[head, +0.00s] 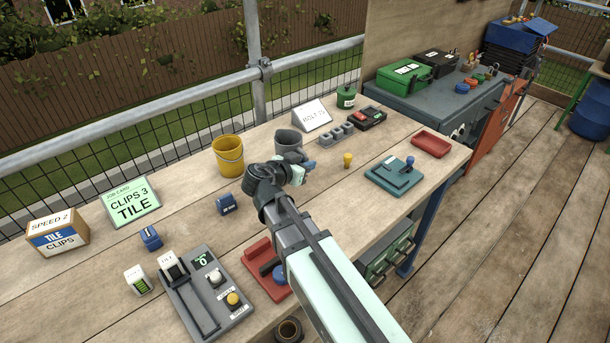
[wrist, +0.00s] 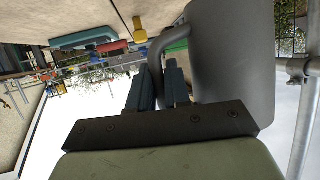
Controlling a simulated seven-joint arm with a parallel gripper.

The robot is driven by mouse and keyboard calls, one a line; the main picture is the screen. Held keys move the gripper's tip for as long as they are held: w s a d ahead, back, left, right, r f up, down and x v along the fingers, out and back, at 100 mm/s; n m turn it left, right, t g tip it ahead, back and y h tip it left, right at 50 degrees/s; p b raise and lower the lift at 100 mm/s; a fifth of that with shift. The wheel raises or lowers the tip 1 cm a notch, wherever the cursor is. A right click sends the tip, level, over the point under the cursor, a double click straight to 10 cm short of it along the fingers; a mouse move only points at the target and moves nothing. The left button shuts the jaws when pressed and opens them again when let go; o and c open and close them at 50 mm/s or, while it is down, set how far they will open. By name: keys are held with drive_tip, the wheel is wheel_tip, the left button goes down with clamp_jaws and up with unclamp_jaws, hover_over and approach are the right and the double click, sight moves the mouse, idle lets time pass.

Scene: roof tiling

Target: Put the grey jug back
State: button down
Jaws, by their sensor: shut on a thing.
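The grey jug (head: 288,141) is at the back middle of the bench in the head view, right of the yellow bucket. In the wrist view the jug's grey body (wrist: 232,60) fills the right side, with its handle (wrist: 158,52) curving down between my fingers. My gripper (head: 300,170) is at the jug's near right side. In the wrist view my gripper's two dark fingers (wrist: 160,85) are shut on the handle. The jug looks upright in the head view. Its base is hidden behind my gripper, so I cannot tell whether it touches the bench.
A yellow bucket (head: 228,155) stands left of the jug. Behind and right are a white sign (head: 312,116), grey blocks (head: 337,134) and a green canister (head: 346,97). A small yellow peg (head: 347,160) stands to the right. A teal plate (head: 397,175) and red tray (head: 432,144) lie farther right.

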drive_tip(key=shift+f, duration=2.05)
drive_tip(key=shift+f, duration=0.15)
drive_tip(key=c, duration=1.1)
unclamp_jaws()
drive_tip(key=v, duration=1.2)
